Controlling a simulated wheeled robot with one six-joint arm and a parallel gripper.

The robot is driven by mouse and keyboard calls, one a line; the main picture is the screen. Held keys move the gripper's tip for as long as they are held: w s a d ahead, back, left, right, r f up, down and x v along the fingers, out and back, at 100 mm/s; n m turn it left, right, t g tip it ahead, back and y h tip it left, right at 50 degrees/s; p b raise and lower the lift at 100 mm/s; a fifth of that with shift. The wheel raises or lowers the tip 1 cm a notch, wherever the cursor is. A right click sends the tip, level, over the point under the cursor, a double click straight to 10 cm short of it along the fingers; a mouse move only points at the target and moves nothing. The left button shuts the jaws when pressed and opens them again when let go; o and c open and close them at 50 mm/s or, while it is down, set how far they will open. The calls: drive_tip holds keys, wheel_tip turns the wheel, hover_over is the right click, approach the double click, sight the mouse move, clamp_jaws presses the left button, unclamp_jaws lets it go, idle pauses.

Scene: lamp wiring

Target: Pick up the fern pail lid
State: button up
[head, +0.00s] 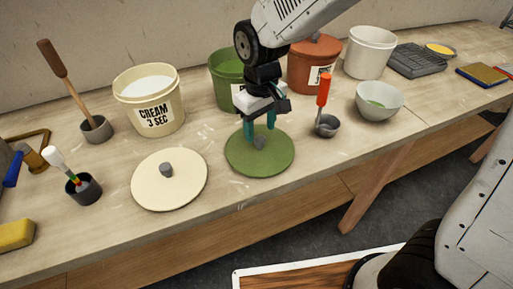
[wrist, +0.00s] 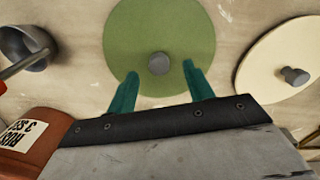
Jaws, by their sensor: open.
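The fern pail lid (head: 272,160) is a flat green disc with a grey knob, lying on the bench in front of the green pail (head: 225,75). In the wrist view the green lid (wrist: 185,55) and its grey knob (wrist: 158,63) show ahead of the fingers. My gripper (head: 259,139) is over the lid, pointing down, with its two teal fingers apart close to the knob. In the wrist view my gripper (wrist: 158,80) is open with nothing between its pads; the knob appears just beyond the fingertips. The green pail is partly hidden by my arm.
A cream lid (head: 185,190) lies left of the green lid. A small cup with an orange-handled tool (head: 324,100) and a pale bowl (head: 380,103) stand to its right. Behind are the cream pail (head: 150,108), the rust pail (head: 313,68) and a white pail (head: 368,55).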

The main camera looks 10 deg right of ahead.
sight(260, 138)
wheel_tip(260, 138, down, 3)
drive_tip(key=shift+f, duration=0.2)
drive_tip(key=shift+c, duration=0.3)
clamp_jaws()
drive_tip(key=shift+r, duration=0.1)
